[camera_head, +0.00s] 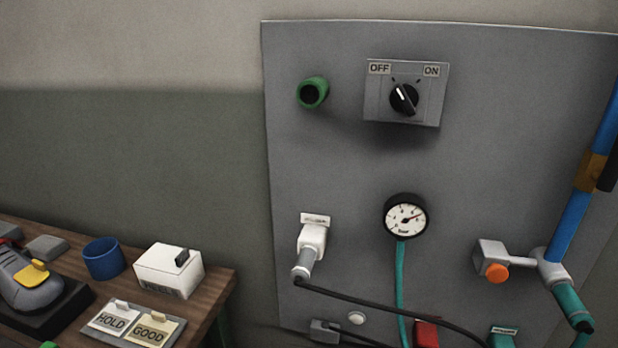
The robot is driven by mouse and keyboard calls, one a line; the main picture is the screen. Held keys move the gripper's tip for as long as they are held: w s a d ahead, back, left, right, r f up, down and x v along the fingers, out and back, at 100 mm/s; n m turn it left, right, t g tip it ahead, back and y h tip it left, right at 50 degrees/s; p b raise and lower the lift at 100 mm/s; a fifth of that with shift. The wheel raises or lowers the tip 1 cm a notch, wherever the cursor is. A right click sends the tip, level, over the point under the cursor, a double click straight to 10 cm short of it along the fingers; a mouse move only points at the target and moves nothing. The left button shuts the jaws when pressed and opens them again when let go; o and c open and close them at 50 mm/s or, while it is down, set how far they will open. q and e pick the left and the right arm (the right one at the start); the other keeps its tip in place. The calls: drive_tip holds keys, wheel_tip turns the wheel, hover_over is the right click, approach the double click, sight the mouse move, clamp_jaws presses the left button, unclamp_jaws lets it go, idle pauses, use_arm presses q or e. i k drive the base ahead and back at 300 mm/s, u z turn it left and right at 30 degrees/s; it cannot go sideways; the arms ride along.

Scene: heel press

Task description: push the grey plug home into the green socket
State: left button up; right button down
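The green socket (312,92) is a short round tube with a dark open mouth, at the upper left of the grey panel. Nothing shows inside it. The grey plug (304,265) sits lower on the panel, with its upper end in a white holder (312,238) below a small label. A black cable (380,303) runs from the plug's lower end down to the right. Neither of my grippers shows in the head view.
An OFF/ON switch box (375,110) is right of the socket. A gauge (405,217) and a blue pipe (575,210) with an orange-ended fitting (494,272) are on the panel (500,130). A wooden bench (215,275) at lower left carries a shoe, blue cup, white box and cards.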

sight(303, 269)
drive_tip(key=k, duration=0.5)
drive_tip(key=z, duration=1.25)
drive_tip(key=k, duration=1.45)
drive_tip(key=u, duration=1.75)
drive_tip(key=i, duration=1)
drive_tip(key=z, duration=0.05)
